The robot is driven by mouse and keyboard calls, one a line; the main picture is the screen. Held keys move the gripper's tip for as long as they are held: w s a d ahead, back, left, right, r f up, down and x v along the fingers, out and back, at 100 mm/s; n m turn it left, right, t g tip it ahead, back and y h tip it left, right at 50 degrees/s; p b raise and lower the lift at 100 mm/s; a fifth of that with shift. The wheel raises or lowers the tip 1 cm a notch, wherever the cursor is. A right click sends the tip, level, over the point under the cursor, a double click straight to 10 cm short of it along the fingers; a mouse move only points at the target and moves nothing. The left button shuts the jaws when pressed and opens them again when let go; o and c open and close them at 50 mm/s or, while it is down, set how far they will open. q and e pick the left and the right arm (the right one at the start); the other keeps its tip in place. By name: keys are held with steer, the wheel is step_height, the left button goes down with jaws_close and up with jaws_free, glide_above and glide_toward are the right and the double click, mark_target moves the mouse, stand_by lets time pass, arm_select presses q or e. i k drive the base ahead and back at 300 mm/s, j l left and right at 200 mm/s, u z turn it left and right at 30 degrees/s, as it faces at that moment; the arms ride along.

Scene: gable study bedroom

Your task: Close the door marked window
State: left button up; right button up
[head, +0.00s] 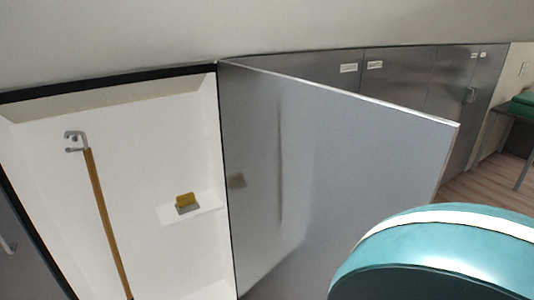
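A grey cupboard door (330,165) stands wide open in the head view. It is hinged at the right side of the opening and swung out toward me and to the right. I see its inner face, so any label on its outer face is hidden. The open cupboard (150,120) has a white interior. A wooden pole (102,215) with a grey hook head (75,141) stands inside, leaning slightly. Neither of my grippers is in view.
A small shelf (190,214) inside holds a yellow and grey block (187,202). More grey doors (405,75) with small white labels run right, shut. A sloping ceiling (250,25) hangs above. Wooden floor (485,190) shows at right. A teal rounded shape hides the lower right.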

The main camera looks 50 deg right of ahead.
mark_target(312, 168)
steer(key=k+l, duration=0.6)
steer(key=l, duration=0.15)
steer(key=k+l, duration=0.6)
steer(key=l, duration=1.3)
steer(key=i+u, duration=0.15)
steer(key=u, duration=0.5)
